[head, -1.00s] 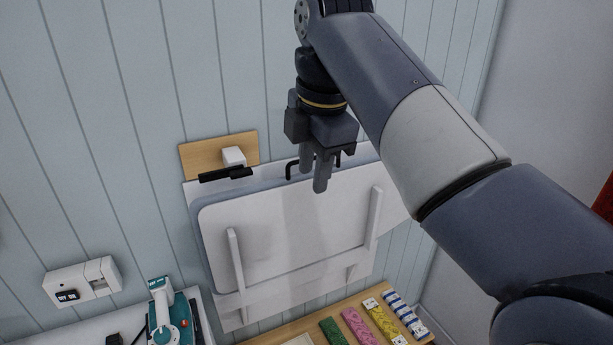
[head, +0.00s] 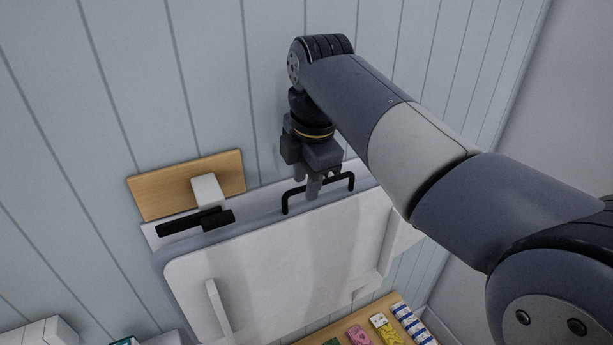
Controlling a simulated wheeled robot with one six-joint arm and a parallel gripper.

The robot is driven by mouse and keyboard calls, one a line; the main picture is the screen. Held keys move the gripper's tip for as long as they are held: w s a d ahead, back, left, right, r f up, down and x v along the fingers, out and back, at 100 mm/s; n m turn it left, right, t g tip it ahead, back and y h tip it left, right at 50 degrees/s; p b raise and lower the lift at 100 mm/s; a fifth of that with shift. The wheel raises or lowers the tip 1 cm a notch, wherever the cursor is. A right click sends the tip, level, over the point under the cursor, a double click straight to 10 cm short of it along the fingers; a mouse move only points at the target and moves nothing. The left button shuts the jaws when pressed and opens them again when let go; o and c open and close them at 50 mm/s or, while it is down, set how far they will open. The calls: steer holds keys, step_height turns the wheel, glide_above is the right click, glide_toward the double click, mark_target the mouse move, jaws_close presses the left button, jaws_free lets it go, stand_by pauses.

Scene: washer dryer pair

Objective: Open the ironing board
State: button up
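The white ironing board (head: 290,262) is folded up against the panelled wall, nearly upright, with its flat face toward me and its lower part out of frame. A black bar handle (head: 345,178) stands up at its top edge. A black latch-like bar (head: 195,222) lies at its upper left, below a white block (head: 207,191) on a wooden plate. My gripper (head: 314,186) points down at the handle's middle, with its fingers overlapping the bar in the picture. Whether they straddle, touch or grip it is hidden by the viewing angle.
A wooden shelf (head: 390,302) with several coloured packets stands below right of the board. A white wall box (head: 38,332) and other items are cut off at the lower left.

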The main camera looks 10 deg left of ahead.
steer(key=shift+c, duration=0.5)
jaws_close()
steer(key=shift+d, duration=0.1)
